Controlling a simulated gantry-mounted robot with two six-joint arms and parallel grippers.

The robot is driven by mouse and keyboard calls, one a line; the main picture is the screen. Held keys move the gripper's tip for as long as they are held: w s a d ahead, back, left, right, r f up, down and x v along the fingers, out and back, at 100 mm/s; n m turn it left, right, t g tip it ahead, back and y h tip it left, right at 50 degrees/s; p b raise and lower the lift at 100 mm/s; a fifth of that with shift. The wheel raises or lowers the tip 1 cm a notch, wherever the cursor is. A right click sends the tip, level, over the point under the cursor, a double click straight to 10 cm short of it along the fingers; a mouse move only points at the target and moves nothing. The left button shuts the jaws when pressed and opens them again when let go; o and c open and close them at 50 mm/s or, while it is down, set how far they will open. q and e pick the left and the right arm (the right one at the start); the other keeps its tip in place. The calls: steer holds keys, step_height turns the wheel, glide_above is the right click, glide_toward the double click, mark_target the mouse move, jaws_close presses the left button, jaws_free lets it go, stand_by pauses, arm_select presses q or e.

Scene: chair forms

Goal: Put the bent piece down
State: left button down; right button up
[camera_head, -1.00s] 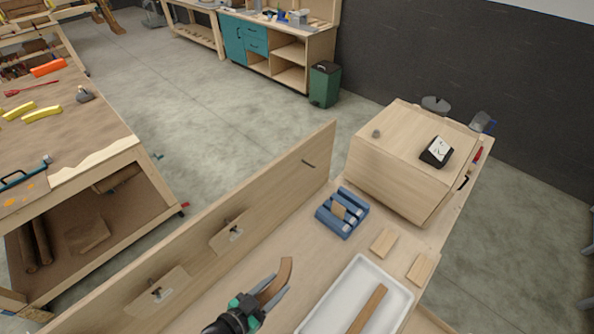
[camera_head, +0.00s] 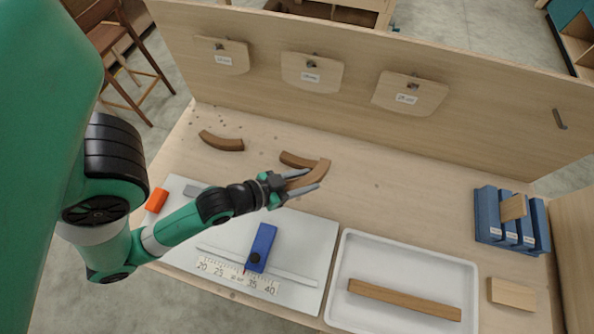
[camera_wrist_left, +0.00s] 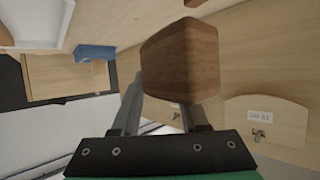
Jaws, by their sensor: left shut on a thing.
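My left gripper (camera_head: 307,179) is shut on a brown bent wooden piece (camera_head: 321,168), held between its two grey fingers. In the left wrist view the end of this bent piece (camera_wrist_left: 181,62) fills the space between the fingers. Another bent piece (camera_head: 294,159) shows just behind it, partly overlapped by the held one. A further bent piece (camera_head: 221,142) lies on the bench (camera_head: 375,215) to the left. I cannot tell whether the held piece touches the bench. My right gripper is not in view.
A white tray (camera_head: 337,290) with a straight brown strip (camera_head: 404,299) stands at front. Left of it is a white measuring board (camera_head: 313,245) with a blue block (camera_head: 262,246). A blue slotted holder (camera_head: 487,212) stands right. An upright panel (camera_head: 350,57) bounds the back.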

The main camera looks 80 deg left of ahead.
arm_select(q)
steer(key=shift+a+f, duration=0.4)
steer(key=shift+f, duration=0.1)
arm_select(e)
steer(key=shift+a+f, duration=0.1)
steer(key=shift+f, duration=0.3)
arm_select(q)
steer(key=b+x, duration=0.2)
steer(key=x, duration=0.8)
steer(key=b, duration=0.2)
glide_above(339, 180)
steer(key=s, duration=0.1)
steer(key=f, duration=0.4)
steer(key=shift+d+f, duration=0.2)
steer(key=shift+f, duration=0.15)
steer(key=shift+w+a+f, duration=0.1)
steer(key=shift+w+f, duration=0.05)
steer(key=shift+w, duration=0.05)
steer(key=f, duration=0.1)
steer(key=f+b, duration=0.1)
steer(key=f, duration=0.1)
steer(key=shift+w+a, duration=0.1)
steer(key=shift+w, duration=0.15)
steer(key=shift+f, duration=0.3)
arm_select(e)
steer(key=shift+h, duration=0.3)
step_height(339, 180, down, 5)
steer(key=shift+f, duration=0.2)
arm_select(q)
steer(key=shift+b, duration=0.3)
